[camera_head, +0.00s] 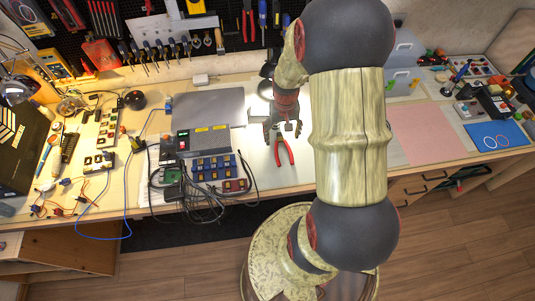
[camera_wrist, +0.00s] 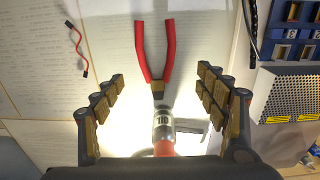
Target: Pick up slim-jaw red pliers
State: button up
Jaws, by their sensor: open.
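The red pliers (camera_head: 284,152) lie on the light sheet on the workbench, with spread red handles toward the front edge. In the wrist view the pliers (camera_wrist: 143,50) show red handles at the top and a brownish jaw end pointing down between my fingers. My gripper (camera_head: 283,130) is above the jaw end, pointing down. In the wrist view my gripper (camera_wrist: 158,84) is open, one finger on each side of the jaw end, with gaps on both sides. The height above the pliers is hard to tell.
A silver cylinder marked 10 (camera_wrist: 163,127), with red below it, stands near the jaw end. A short red wire (camera_wrist: 77,48) lies left of the pliers. A blue parts tray (camera_head: 218,172) and cables are to the left. A pink mat (camera_head: 425,133) lies right.

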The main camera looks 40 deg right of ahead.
aim_at(282, 151)
jog(key=shift+s+d+f, duration=0.1)
jog(key=shift+d+f, duration=0.05)
jog(key=shift+f, duration=0.4)
jog(key=shift+s+d+f, duration=0.1)
jog(key=shift+f, duration=0.4)
jog(key=shift+w+a+f+b, duration=0.1)
jog(key=shift+f+b, duration=0.25)
jog(key=shift+f, duration=0.05)
notch_tip(282, 151, down, 5)
jog(key=shift+f+b, duration=0.1)
jog(key=shift+b, duration=0.95)
jog(key=c, duration=0.3)
